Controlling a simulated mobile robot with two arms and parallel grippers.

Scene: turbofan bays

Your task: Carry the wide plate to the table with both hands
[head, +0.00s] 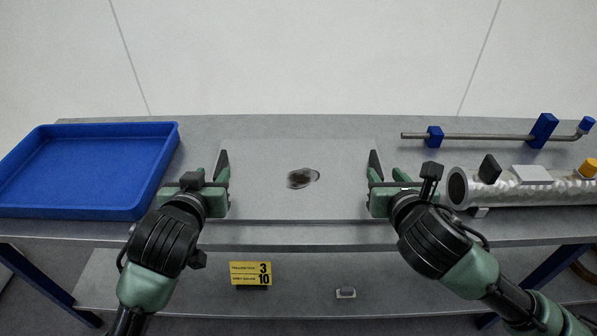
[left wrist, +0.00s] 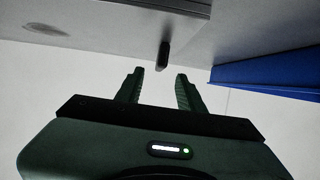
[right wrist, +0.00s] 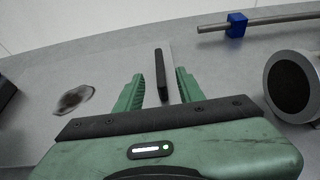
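The wide plate (head: 300,205) is a flat pale-grey sheet with a dark smudge in its middle. It appears to lie flat on the grey bench, with an upright dark handle at each side. My left gripper (head: 212,176) is at the left handle (left wrist: 164,55); its fingers are apart and the handle shows at or just beyond the fingertips. My right gripper (head: 384,178) is at the right handle (right wrist: 160,72), which stands between its spread fingers with gaps showing. The plate also shows in the right wrist view (right wrist: 35,125).
The grey bench (head: 300,233) has a blue tray (head: 90,212) at left. A metal rod with blue blocks (head: 480,136) and a silver cylinder (head: 530,191) lie at right, close to my right gripper. A yellow label (head: 250,268) is on the lower level.

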